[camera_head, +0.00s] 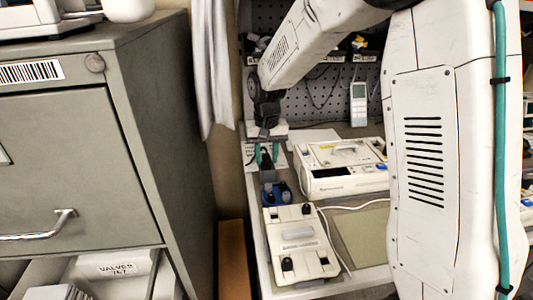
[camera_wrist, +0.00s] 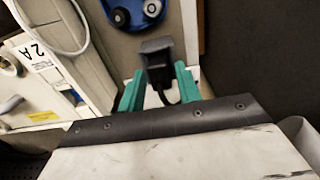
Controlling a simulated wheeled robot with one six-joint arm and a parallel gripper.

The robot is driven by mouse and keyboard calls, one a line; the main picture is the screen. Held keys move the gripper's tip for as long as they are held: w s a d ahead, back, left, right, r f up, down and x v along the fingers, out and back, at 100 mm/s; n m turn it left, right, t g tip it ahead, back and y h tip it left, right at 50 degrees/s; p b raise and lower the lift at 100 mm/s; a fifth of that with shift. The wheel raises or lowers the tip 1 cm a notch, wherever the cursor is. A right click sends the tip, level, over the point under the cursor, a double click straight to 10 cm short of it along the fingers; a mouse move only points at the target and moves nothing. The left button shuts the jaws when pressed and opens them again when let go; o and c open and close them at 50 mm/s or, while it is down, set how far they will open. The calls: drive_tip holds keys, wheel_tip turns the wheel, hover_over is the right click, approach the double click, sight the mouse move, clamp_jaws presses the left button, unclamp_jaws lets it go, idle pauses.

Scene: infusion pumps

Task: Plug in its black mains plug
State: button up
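My gripper (camera_head: 267,153) points down over the bench's left side, its two green fingers on either side of the black mains plug (camera_head: 267,171). In the wrist view my gripper (camera_wrist: 160,82) is shut on the plug (camera_wrist: 155,55), and a dark cord runs back between the fingers. A white pump (camera_head: 345,181) with a carry handle stands right of the gripper. No socket is clearly visible; I cannot tell the plug's height above the bench.
A white unit with black fittings (camera_head: 300,238) lies at the bench front, with a pale cable beside it. A grey-green mat (camera_head: 365,232) lies to its right. A grey filing cabinet (camera_head: 165,130) stands left. A pegboard and handheld meter (camera_head: 358,103) are behind.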

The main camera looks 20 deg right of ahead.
clamp_jaws()
drive_tip(key=shift+r, duration=2.55)
drive_tip(key=shift+w, duration=0.1)
